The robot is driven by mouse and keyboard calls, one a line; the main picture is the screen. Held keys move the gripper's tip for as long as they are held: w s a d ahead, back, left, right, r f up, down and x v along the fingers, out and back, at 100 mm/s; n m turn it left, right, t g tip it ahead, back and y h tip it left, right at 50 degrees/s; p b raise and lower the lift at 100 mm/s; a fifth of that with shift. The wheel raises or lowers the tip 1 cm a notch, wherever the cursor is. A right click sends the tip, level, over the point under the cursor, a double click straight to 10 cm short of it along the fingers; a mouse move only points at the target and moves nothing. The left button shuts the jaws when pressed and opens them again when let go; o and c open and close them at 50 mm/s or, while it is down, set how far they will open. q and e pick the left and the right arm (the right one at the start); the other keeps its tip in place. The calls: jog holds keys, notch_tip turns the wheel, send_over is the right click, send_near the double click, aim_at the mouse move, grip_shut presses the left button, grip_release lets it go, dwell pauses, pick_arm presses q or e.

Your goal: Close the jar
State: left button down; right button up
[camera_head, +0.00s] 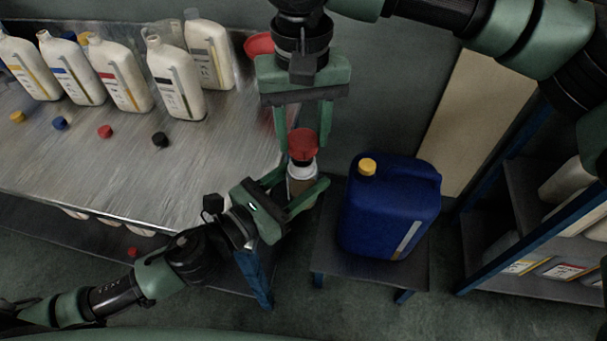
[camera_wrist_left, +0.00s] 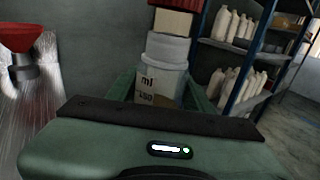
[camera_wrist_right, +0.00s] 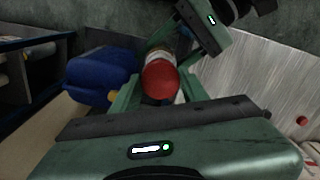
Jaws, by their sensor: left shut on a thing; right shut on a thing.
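The jar (camera_head: 301,186) is upright, with a white upper part and brownish contents. My left gripper (camera_head: 294,193) is shut around its body. The left wrist view shows the jar's measuring marks (camera_wrist_left: 160,85). The red lid (camera_head: 302,142) is directly above the jar, and my right gripper (camera_head: 303,146) is shut on it from above. In the right wrist view the lid (camera_wrist_right: 160,80) is between the fingers and hides most of the jar. A beige band shows between the jar's white top and the red lid in the left wrist view; I cannot tell whether they touch.
A blue canister (camera_head: 390,210) with a yellow cap stands on a low stand just right of the jar. The metal table (camera_head: 110,160) at left holds several white bottles, loose caps and a red funnel (camera_head: 259,44). Shelves (camera_head: 500,215) stand at far right.

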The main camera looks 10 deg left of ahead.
aim_at(303, 180)
jog(key=shift+f, duration=0.45)
jog(key=shift+s, duration=0.1)
dwell(0.4)
jog(key=shift+f, duration=0.9)
jog(key=shift+f, duration=0.55)
jog(key=m, duration=0.4)
jog(key=shift+a, duration=0.1)
jog(key=m, duration=0.4)
jog(key=shift+m, duration=0.4)
jog(key=m, duration=0.4)
jog(key=shift+m, duration=0.4)
jog(key=m, duration=0.5)
jog(key=shift+m, duration=0.4)
